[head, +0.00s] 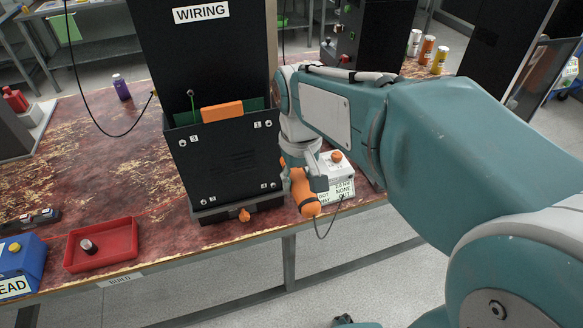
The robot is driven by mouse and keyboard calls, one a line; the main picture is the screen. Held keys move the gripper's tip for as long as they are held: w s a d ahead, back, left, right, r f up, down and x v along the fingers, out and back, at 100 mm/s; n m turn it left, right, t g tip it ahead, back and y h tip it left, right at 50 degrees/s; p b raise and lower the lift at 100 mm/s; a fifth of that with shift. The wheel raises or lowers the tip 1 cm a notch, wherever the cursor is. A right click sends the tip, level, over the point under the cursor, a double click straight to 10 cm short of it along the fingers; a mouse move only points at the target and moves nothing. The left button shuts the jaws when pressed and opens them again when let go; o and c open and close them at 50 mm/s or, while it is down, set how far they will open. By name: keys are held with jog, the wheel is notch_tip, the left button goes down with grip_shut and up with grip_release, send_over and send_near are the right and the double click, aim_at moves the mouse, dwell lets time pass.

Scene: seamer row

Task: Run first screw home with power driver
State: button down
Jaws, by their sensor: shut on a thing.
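My gripper (313,174) is shut on an orange power driver (303,191), just right of the black unit labelled WIRING (203,55). The driver points downward and its tip is hard to make out. A thin cord loops below it toward the white driver box (337,166). The black front panel (228,163) stands upright on the unit, with small numbered screw spots at its corners; the mark 1 (257,125) is at the upper right. Whether each spot holds a screw is too small to tell. The driver appears apart from the panel, and my arm hides some of the space behind it.
An orange knob (244,215) sits below the panel. A purple bottle (121,87) stands behind left. The bench's front edge runs below.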

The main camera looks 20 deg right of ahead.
jog(key=shift+w, duration=0.45)
jog(key=shift+w+a, duration=0.2)
jog(key=shift+w, duration=0.35)
jog(key=shift+w+a, duration=0.15)
jog(key=shift+w, duration=0.35)
jog(key=shift+w+d, duration=0.25)
jog(key=shift+w, duration=0.75)
jog(key=shift+w+a, duration=0.1)
jog(key=shift+w, duration=0.6)
jog(key=shift+w+r, duration=0.1)
jog(key=shift+w, duration=0.05)
dwell(0.7)
